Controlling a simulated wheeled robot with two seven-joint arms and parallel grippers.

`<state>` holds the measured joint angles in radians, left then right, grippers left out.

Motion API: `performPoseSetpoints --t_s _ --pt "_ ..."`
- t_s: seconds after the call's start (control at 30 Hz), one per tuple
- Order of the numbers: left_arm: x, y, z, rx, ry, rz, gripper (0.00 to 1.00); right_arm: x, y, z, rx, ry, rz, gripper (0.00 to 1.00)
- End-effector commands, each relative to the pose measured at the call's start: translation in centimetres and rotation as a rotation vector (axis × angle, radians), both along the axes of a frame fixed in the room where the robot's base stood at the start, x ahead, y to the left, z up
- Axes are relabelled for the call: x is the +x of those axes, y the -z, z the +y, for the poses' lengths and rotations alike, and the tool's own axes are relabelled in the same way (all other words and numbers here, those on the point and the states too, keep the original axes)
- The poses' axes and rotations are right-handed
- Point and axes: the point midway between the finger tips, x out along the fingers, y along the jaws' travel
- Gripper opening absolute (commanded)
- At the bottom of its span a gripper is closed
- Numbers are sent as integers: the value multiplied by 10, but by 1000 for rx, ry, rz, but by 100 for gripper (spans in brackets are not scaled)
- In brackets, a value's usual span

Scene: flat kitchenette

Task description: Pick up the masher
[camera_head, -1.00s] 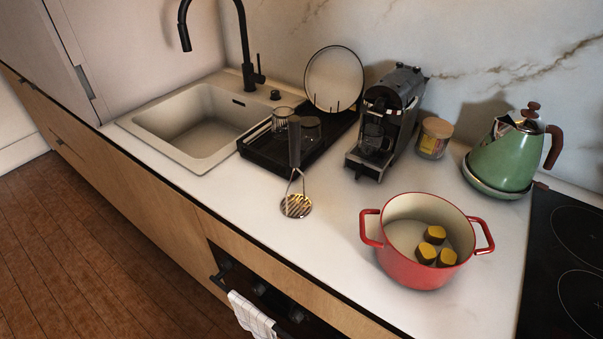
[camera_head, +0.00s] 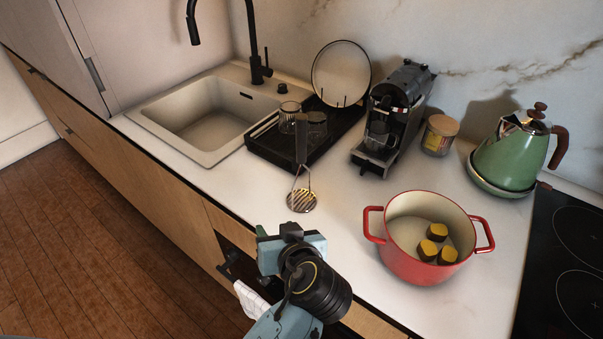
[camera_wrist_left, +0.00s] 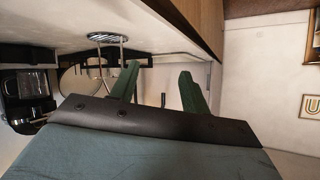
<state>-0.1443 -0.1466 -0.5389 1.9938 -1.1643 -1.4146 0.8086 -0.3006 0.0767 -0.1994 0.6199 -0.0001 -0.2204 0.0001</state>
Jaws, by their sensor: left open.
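The masher (camera_head: 302,200) stands upright on the white counter in the head view, its round slotted metal head down and its dark handle up in front of the dish rack. In the left wrist view, which is turned over, the masher's head (camera_wrist_left: 107,39) shows at the top, left of the fingers. My left gripper (camera_head: 290,240) is over the counter's front edge, nearer than the masher and apart from it. Its two green fingers (camera_wrist_left: 160,88) are spread with nothing between them. My right gripper is not in view.
A red pot (camera_head: 420,265) with several yellow-topped pieces stands right of the masher. The black dish rack (camera_head: 270,150), coffee machine (camera_head: 395,120), jar (camera_head: 440,135) and green kettle (camera_head: 512,155) stand behind. The sink (camera_head: 200,115) is at left. Counter around the masher's head is clear.

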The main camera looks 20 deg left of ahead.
Motion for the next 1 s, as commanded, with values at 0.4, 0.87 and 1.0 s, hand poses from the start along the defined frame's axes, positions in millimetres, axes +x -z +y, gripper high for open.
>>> performPoseSetpoints --t_s 0.4,0.87,1.0 --pt "41 -106 -74 124 -12 -489 46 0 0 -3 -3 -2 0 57" --pt "97 -119 -39 138 -7 -537 46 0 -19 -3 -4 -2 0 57" --pt "106 -118 -32 135 -8 -537 46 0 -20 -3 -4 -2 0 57"
